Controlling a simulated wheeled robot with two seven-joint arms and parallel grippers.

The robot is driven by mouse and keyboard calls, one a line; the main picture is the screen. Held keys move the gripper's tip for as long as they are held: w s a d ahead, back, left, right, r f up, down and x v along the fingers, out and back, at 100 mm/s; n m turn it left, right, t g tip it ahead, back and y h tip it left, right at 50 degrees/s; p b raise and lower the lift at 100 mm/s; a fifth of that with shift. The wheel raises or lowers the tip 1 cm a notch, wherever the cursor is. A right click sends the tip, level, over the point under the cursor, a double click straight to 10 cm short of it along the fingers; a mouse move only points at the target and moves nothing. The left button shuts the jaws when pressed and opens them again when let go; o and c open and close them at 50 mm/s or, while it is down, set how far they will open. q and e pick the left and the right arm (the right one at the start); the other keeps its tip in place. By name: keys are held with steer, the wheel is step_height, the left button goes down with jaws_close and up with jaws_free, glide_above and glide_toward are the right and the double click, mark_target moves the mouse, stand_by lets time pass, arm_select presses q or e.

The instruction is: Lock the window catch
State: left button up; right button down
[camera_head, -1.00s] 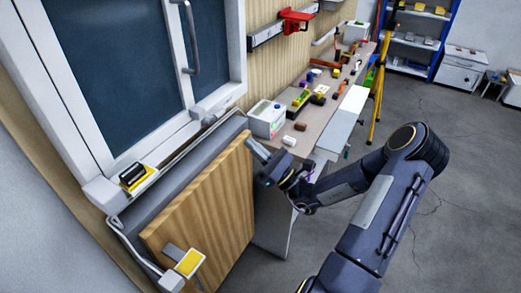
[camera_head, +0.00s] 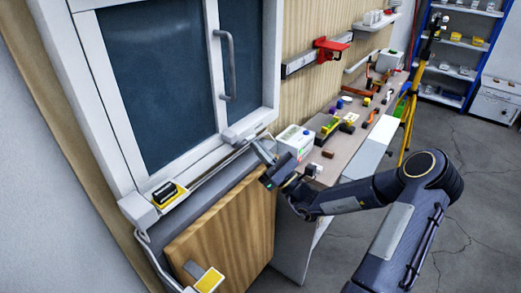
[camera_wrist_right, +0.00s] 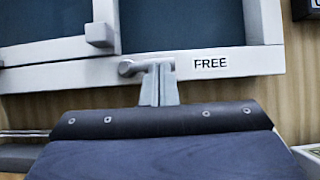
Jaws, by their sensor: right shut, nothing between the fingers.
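The window (camera_head: 160,75) has a white frame and dark panes. My right gripper (camera_head: 260,146) is shut and empty, just in front of the lower frame. In the wrist view its fingertips (camera_wrist_right: 158,70) overlap the catch's right part; I cannot tell whether they touch. My left gripper is out of view.
A wooden panel (camera_head: 230,225) stands below the window. A black and yellow item (camera_head: 166,192) sits at the frame's lower left corner. A white box (camera_head: 294,141) and several small items are on the bench (camera_head: 345,150) to the right.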

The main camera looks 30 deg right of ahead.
steer(key=shift+d+r+n+g+y, duration=0.1)
steer(key=shift+r+n+g+y, duration=0.1)
steer(key=shift+n+y, duration=0.35)
steer(key=shift+d+r+n+g+y, duration=0.1)
steer(key=shift+n+g+y, duration=0.15)
steer(key=shift+n, duration=0.5)
steer(key=r+n+g+y+b, duration=0.1)
steer(key=n+g, duration=0.2)
steer(key=n, duration=0.3)
steer(key=a+r+n+g+y+b, duration=0.1)
steer(key=r+n+g+y+b, duration=0.1)
steer(key=n+g, duration=0.2)
steer(key=r+n+g+y+b, duration=0.1)
steer(key=n+g, duration=0.3)
steer(key=n, duration=0.5)
steer(key=shift+s+a+r+n+y+b, duration=0.25)
steer(key=shift+r+n+y+b, duration=0.15)
steer(key=shift+r+b, duration=0.2)
